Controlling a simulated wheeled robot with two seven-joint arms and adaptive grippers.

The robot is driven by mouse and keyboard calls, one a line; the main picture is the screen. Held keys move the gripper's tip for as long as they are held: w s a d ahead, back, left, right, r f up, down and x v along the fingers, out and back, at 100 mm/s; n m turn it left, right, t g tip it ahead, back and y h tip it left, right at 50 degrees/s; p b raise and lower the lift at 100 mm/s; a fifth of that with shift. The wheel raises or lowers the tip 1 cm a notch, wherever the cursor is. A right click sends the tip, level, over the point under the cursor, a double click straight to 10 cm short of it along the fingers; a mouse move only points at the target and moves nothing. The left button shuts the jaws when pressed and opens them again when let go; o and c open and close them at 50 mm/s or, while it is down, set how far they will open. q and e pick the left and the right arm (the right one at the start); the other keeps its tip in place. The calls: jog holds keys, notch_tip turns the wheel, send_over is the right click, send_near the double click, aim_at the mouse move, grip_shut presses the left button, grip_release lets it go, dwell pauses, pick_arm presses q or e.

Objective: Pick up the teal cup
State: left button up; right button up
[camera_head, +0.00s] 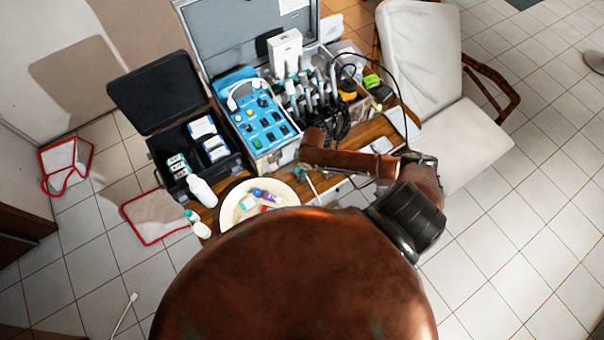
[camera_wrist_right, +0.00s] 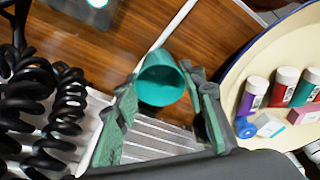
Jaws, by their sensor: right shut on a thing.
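The teal cup (camera_wrist_right: 161,86) shows in the right wrist view, between the two fingers of my right gripper (camera_wrist_right: 164,80). The fingers press on it from left and right, and its open mouth faces toward the lower part of the picture. Whether it touches the wooden table (camera_wrist_right: 115,45) below or is held clear of it, I cannot tell. In the head view my right arm reaches left over the table, and the cup cannot be made out for certain. My left gripper is not in view.
A round cream tray (camera_head: 230,215) with several small bottles and boxes stands close by; its rim (camera_wrist_right: 235,95) is right of the gripper. Black coiled cords (camera_wrist_right: 65,95) lie to the left. An open instrument case (camera_head: 262,160) and a black case (camera_head: 160,150) stand behind.

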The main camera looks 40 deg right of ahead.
jog(key=c, duration=0.5)
jog(key=shift+r, duration=0.1)
